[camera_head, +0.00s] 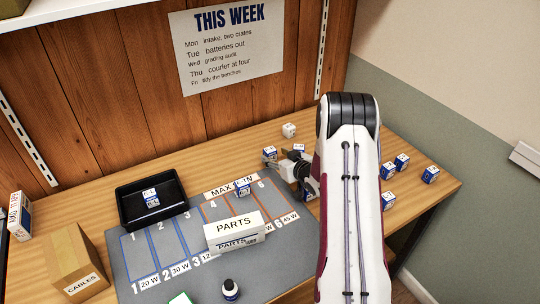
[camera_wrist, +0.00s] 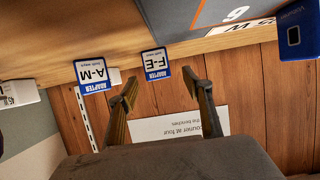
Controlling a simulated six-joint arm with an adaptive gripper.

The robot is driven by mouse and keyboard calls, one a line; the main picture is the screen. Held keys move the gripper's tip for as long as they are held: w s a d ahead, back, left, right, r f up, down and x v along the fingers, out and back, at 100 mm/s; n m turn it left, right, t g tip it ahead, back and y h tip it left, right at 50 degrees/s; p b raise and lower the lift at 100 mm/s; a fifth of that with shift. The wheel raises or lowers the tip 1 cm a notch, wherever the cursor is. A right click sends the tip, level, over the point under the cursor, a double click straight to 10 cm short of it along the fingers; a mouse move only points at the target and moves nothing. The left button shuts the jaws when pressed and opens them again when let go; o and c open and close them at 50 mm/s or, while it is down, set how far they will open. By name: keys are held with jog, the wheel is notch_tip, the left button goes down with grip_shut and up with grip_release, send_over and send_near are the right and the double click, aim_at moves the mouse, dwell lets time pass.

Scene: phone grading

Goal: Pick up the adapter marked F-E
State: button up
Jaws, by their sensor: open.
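The adapter marked F-E (camera_wrist: 156,64) is a small box with a white label and blue edges. In the wrist view it shows upside down between the tips of my open gripper (camera_wrist: 159,76), clear of both fingers. I cannot tell how far it is from them. In the head view it appears to be the box (camera_head: 269,153) at the left of my gripper (camera_head: 282,162). The adapter marked A-M (camera_wrist: 91,75) stands beside it, just outside one finger, and appears in the head view (camera_head: 299,149) behind my gripper.
A white box (camera_head: 289,130) stands farther back. A grey numbered mat (camera_head: 122,268) holds a black tray (camera_head: 127,212), a PARTS box (camera_head: 235,229) and an adapter (camera_head: 243,187). Several adapters (camera_head: 402,161) stand to the right of my arm. A wooden wall closes the back.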

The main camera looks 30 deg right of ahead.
aim_at(272, 153)
jog(key=shift+x, duration=2.55)
jog(key=shift+d, duration=0.15)
jog(key=c, duration=1.1)
